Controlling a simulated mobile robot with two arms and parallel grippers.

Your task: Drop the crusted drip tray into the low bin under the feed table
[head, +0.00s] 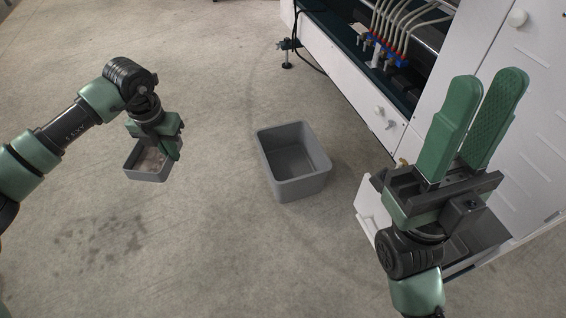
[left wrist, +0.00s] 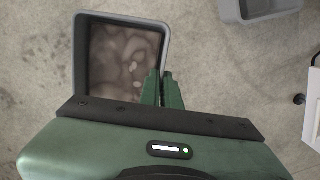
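The crusted drip tray (head: 148,172) is a small grey open box with a brownish crust inside. It hangs under my left gripper (head: 174,150), above the floor at the left. In the left wrist view the tray (left wrist: 80,60) shows its crusted bottom, and the left fingers (left wrist: 162,90) are closed together on its right wall. The low bin (head: 291,186) is grey, open and empty, on the floor to the right of the tray. Its corner shows at the top right of the left wrist view (left wrist: 232,12). My right gripper (head: 492,98) points up, its fingers apart and empty.
A white machine (head: 345,75) with hoses and blue fittings stands at the upper right. An open drawer (head: 372,212) shows at the lower right, partly behind my right arm. The concrete floor (head: 215,110) between tray and bin is clear. Dark stains (head: 95,240) mark the floor lower left.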

